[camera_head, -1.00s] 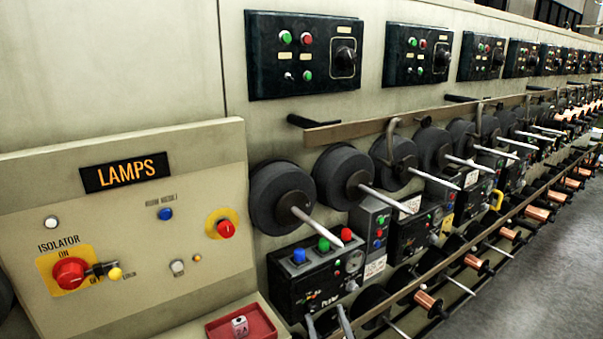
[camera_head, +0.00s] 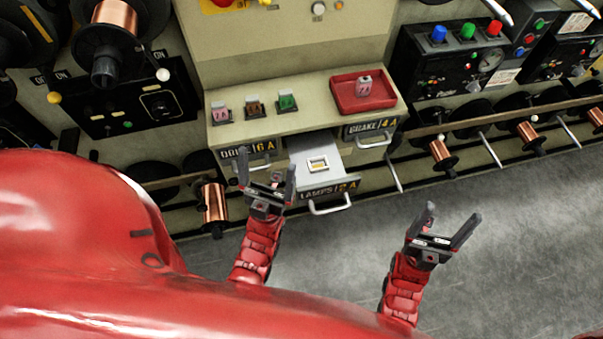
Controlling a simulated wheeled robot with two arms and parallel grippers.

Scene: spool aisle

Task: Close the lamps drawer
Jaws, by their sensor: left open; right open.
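The lamps drawer (camera_head: 317,165) is pulled out from the middle of the cabinet below the ledge. Its dark front carries the label LAMPS and a pale bar handle (camera_head: 330,208). A small yellow-edged item (camera_head: 318,164) shows inside the drawer. My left gripper (camera_head: 267,168) is open and empty, just left of the drawer front in the picture; I cannot tell whether it touches it. My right gripper (camera_head: 454,211) is open and empty over the floor, well to the right of the drawer.
Two other labelled drawers, one left (camera_head: 251,152) and one right (camera_head: 370,130), look shut. The ledge (camera_head: 320,98) holds a red tray (camera_head: 362,96) and several small coloured blocks. Spools and machine boxes flank the cabinet. The grey floor (camera_head: 520,240) at right is clear.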

